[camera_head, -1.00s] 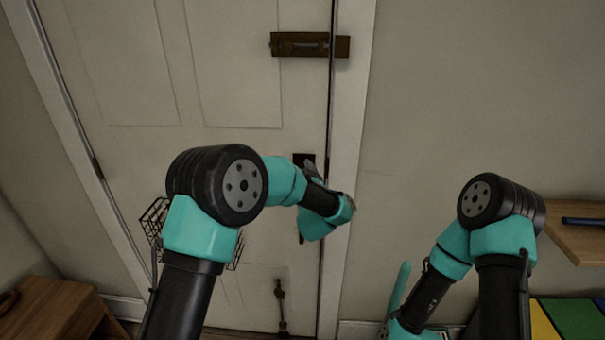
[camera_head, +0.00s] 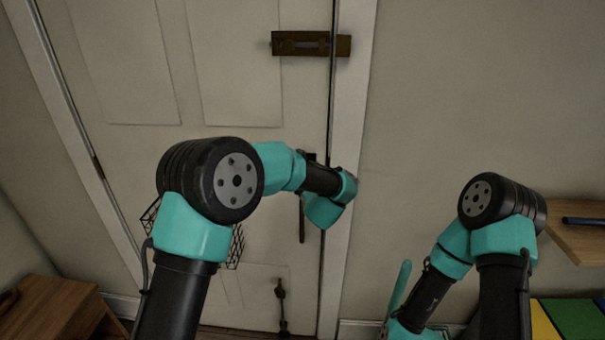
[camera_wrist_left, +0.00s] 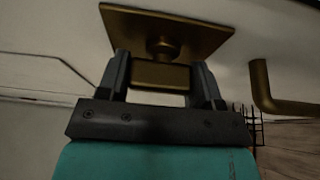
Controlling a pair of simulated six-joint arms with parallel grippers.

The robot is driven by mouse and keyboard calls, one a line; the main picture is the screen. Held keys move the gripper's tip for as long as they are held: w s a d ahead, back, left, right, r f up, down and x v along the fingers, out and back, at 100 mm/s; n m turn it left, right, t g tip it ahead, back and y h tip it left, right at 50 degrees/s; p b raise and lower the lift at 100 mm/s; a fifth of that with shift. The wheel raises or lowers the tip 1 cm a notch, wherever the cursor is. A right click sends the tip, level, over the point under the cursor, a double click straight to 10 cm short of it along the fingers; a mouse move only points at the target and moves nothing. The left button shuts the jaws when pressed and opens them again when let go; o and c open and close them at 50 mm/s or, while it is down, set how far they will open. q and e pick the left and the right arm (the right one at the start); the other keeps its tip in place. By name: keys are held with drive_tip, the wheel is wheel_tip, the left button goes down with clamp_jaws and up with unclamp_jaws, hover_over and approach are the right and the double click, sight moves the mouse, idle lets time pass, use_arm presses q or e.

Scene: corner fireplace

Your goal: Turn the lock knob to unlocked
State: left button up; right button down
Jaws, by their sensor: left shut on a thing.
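The lock knob (camera_wrist_left: 160,75) is a brass bar on a short stem from a square brass plate (camera_wrist_left: 170,32) in the left wrist view. My left gripper (camera_wrist_left: 160,80) is shut on the knob, one finger on each side of it. The bar lies roughly level in that view. In the head view my left arm hides the knob, and the left gripper's fingers are hidden behind the wrist. The door (camera_head: 235,85) looks closed. My right gripper (camera_head: 402,285) hangs low at the right, away from the door; its fingers are not clear.
A brass door handle (camera_wrist_left: 268,90) is right of the knob in the wrist view. A slide bolt (camera_head: 300,43) is higher on the door. A wire basket (camera_head: 236,248) hangs behind my left arm. A wooden cabinet (camera_head: 45,305) stands left, a shelf (camera_head: 575,240) right.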

idle(0.4)
use_arm(q)
drive_tip(key=o, duration=0.9)
drive_tip(key=shift+s, duration=0.1)
drive_tip(key=v, duration=1.7)
drive_tip(key=shift+s+r, duration=0.1)
